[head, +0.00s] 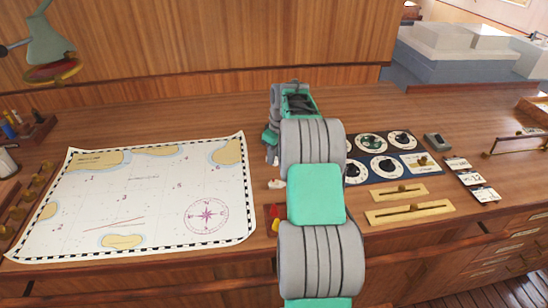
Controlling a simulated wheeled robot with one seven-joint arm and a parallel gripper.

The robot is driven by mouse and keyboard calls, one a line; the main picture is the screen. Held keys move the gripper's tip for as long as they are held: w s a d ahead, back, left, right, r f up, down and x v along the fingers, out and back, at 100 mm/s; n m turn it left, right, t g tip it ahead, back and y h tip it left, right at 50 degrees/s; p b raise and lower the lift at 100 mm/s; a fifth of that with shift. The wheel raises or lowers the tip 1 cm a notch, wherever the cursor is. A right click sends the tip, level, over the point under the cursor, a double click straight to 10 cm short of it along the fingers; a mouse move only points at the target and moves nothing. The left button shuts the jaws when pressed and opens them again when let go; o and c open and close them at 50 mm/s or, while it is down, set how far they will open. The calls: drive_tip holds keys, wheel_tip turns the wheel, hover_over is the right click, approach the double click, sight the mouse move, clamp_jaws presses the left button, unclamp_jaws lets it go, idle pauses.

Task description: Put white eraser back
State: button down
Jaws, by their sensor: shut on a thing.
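My gripper (271,156) is at the far end of my arm, above the desk just right of the chart. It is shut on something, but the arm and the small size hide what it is. A small whitish piece (277,184) shows just below the gripper, beside my arm. I cannot tell whether this is the white eraser, or whether it touches the gripper. No other thing that I can make out as a white eraser shows.
The chart (140,195) covers the left of the desk. Red (274,210) and yellow (275,226) pieces lie beside my arm. A dial panel (385,157) and brass slider plates (410,211) are at right. A pen holder (28,127) and lamp (50,45) stand at left.

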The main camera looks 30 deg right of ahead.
drive_tip(key=shift+f, duration=1.05)
drive_tip(key=c, duration=1.2)
unclamp_jaws()
drive_tip(key=shift+r, duration=0.1)
wheel_tip(320, 180, up, 12)
drive_tip(key=s+r, duration=0.1)
drive_tip(key=s, duration=0.1)
drive_tip(key=s+a+r+m, duration=0.15)
drive_tip(key=a+r, duration=0.25)
drive_tip(key=a, duration=0.9)
drive_tip(key=s+a+r+t, duration=0.1)
drive_tip(key=s+a, duration=0.6)
drive_tip(key=a, duration=0.2)
drive_tip(key=s+a+f+m, duration=0.1)
drive_tip(key=s+a+f, duration=0.2)
drive_tip(key=s, duration=0.3)
drive_tip(key=s+a+f+m+t, duration=0.1)
drive_tip(key=s+a+f, duration=0.1)
drive_tip(key=s+a, duration=0.2)
drive_tip(key=s, duration=0.3)
drive_tip(key=shift+f+t+h+b, duration=0.3)
drive_tip(key=shift+f+b, duration=0.05)
drive_tip(key=shift+f, duration=0.05)
